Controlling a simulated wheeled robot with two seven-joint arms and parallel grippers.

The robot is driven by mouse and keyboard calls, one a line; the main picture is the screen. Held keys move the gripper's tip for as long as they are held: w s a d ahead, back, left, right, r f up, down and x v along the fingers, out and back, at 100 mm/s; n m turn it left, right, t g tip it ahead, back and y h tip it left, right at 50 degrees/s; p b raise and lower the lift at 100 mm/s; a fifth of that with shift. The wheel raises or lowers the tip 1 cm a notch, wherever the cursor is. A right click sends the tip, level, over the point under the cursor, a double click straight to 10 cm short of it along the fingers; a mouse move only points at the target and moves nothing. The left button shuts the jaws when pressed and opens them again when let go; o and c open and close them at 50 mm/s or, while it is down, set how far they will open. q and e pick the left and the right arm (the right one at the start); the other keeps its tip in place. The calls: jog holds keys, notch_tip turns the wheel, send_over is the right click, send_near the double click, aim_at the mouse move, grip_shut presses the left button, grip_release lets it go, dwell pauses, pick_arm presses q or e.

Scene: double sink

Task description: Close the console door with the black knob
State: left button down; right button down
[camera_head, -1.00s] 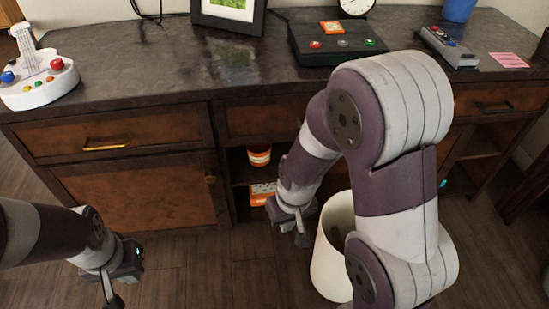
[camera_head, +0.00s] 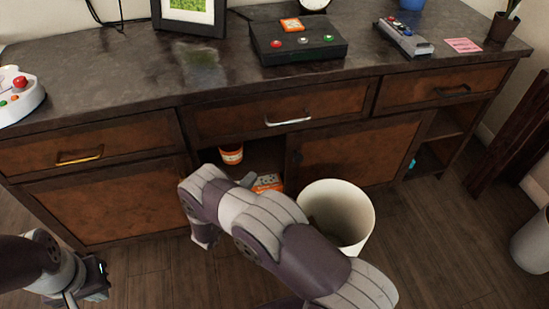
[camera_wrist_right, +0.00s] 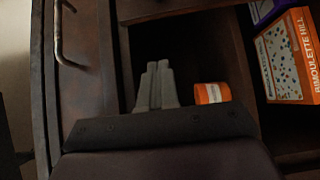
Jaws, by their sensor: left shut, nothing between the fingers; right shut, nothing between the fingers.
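A brown panel door (camera_head: 345,155) is at the right of the console front, with a small dark knob (camera_head: 298,157) near its left edge. Left of it is an open compartment (camera_head: 265,155). My right gripper (camera_head: 248,180) is shut and empty in front of this opening, partly hidden by my forearm and left of the dark knob. Its closed fingers also show in the right wrist view (camera_wrist_right: 157,84), beside an orange-and-white tub (camera_wrist_right: 212,93). Contact cannot be told. My left gripper (camera_head: 88,285) is shut and empty at lower left, away from the console.
The tub (camera_head: 231,154) and an orange box (camera_head: 268,182) are in the compartment. A white bin (camera_head: 340,212) stands on the floor before the door. A left door (camera_head: 105,200) and drawers with handles surround the opening. A black box (camera_head: 297,40) sits on top.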

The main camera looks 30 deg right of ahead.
aim_at(365, 135)
jog(key=s+d+b+x, duration=0.1)
jog(key=s+b+x, duration=0.1)
jog(key=x, duration=1)
jog(key=shift+d+b, duration=0.65)
jog(key=shift+b, duration=0.05)
jog(key=shift+s, duration=0.1)
jog(key=s+d, duration=0.1)
jog(key=d, duration=0.3)
jog(key=s+d, duration=0.1)
jog(key=d, duration=0.3)
jog(key=s+d+p, duration=0.1)
jog(key=d, duration=0.3)
jog(key=shift+s+d+r, duration=0.1)
jog(key=shift+d, duration=0.2)
jog(key=s+d, duration=0.1)
jog(key=d, duration=0.4)
jog(key=s+d+b, duration=0.1)
jog(key=d, duration=0.4)
jog(key=s+d+b, duration=0.1)
jog(key=d, duration=0.4)
jog(key=shift+s, duration=0.2)
jog(key=shift+s+d, duration=0.1)
jog(key=shift+d, duration=0.25)
jog(key=shift+r, duration=0.1)
